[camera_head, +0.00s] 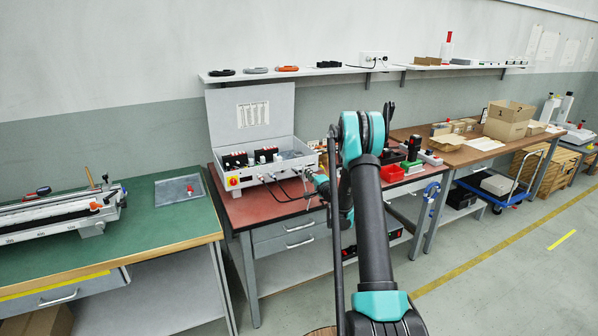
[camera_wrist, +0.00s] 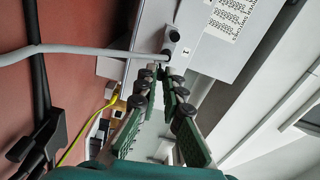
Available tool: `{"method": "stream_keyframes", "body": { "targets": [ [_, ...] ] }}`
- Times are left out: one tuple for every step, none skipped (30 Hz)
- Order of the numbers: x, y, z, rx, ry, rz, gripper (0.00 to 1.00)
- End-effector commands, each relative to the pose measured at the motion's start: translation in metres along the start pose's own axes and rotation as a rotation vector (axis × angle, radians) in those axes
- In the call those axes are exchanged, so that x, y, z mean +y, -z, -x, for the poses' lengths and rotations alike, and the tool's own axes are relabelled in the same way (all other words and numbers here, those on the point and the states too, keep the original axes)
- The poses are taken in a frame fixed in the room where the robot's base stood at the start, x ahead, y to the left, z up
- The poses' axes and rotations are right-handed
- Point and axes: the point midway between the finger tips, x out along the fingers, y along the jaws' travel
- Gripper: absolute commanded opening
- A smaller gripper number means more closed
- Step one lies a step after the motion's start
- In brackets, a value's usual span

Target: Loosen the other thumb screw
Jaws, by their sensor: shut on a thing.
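In the wrist view, the two green fingers of my gripper (camera_wrist: 166,72) reach forward and close together at their tips. They are shut on a small part at a dark cable connector (camera_wrist: 166,54) on the face of a light grey box. The part looks like the thumb screw, but the fingertips mostly hide it. A grey cable (camera_wrist: 85,51) runs left from the connector. In the head view, my gripper (camera_head: 308,174) is at the front right of the open grey control box (camera_head: 262,182). The screw is too small to see there.
The control box stands on a red-topped bench (camera_head: 255,208), with black cables (camera_head: 290,197) in front. In the wrist view, a yellow cable (camera_wrist: 90,128) and a black cable (camera_wrist: 38,70) lie at the left.

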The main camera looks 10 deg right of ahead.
Motion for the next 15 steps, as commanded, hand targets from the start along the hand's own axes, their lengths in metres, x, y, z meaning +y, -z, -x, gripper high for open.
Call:
{"method": "stream_keyframes", "body": {
  "targets": [
    [0.0002, -0.0006, 0.0002, -0.001, 0.0, 0.058, 0.0],
    [0.0002, -0.0006, 0.0002, -0.001, 0.0, 0.096, 0.0],
    [0.0003, -0.0006, 0.0002, -0.001, 0.0, 0.148, 0.0],
    [0.0003, -0.0006, 0.0002, -0.001, 0.0, 0.183, 0.0],
    [0.0003, -0.0006, 0.0002, -0.001, 0.0, 0.215, 0.0],
    [0.0003, -0.0006, 0.0002, -0.001, 0.0, 0.253, 0.0],
    [0.0003, -0.0007, 0.0003, -0.001, 0.0, 0.276, 0.0],
    [0.0003, -0.0007, 0.0003, -0.001, 0.0, 0.296, 0.0],
    [0.0003, -0.0007, 0.0003, -0.001, 0.0, 0.314, 0.0],
    [0.0003, -0.0007, 0.0003, -0.001, 0.0, 0.323, 0.0],
    [0.0003, -0.0007, 0.0003, -0.001, 0.0, 0.332, 0.0],
    [0.0003, -0.0007, 0.0003, -0.001, 0.0, 0.348, 0.0],
    [0.0003, -0.0008, 0.0003, -0.001, 0.0, 0.365, 0.0],
    [0.0003, -0.0008, 0.0003, -0.001, 0.0, 0.391, 0.0],
    [0.0004, -0.0008, 0.0003, -0.001, 0.0, 0.433, 0.0]
  ]
}}
